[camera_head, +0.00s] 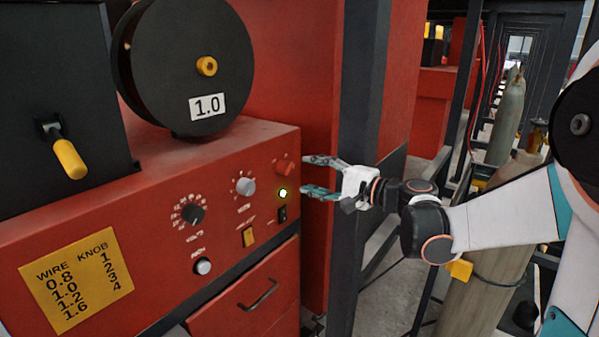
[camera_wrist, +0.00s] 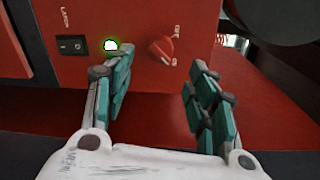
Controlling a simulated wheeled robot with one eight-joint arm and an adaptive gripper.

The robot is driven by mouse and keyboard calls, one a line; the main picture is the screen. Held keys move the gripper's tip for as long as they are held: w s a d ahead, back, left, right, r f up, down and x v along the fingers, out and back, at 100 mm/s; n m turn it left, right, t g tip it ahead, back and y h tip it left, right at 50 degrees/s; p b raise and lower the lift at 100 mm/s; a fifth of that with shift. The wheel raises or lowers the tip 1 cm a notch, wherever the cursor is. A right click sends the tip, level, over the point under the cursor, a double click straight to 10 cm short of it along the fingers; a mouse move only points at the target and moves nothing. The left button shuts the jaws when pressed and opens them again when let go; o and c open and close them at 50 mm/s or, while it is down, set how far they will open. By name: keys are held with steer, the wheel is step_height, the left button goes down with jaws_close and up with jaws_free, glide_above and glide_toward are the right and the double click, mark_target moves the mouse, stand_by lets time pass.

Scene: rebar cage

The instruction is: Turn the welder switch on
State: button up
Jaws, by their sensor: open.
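The red welder's control panel (camera_head: 222,215) faces my arm. A red rotary switch (camera_head: 284,168) sits at its upper right; in the wrist view the same red switch (camera_wrist: 162,48) is tilted, with small lettering beside it that seems to read ON and OFF. A lit green lamp (camera_head: 283,193) is below it, and a black rocker switch (camera_head: 283,214) is under the lamp. My gripper (camera_head: 306,175) is open and empty, just right of the panel. In the wrist view the fingers (camera_wrist: 160,72) are spread either side of the red switch's line, apparently short of it.
The panel also has a black dial (camera_head: 192,214), a grey knob (camera_head: 245,186), a yellow rocker (camera_head: 248,237) and a silver button (camera_head: 203,266). A wire spool (camera_head: 190,60) stands above. A dark post (camera_head: 355,120) rises behind my gripper. Gas cylinders (camera_head: 507,120) stand at right.

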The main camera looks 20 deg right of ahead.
steer(key=v, duration=0.5)
steer(key=shift+a, duration=0.1)
stand_by(0.3)
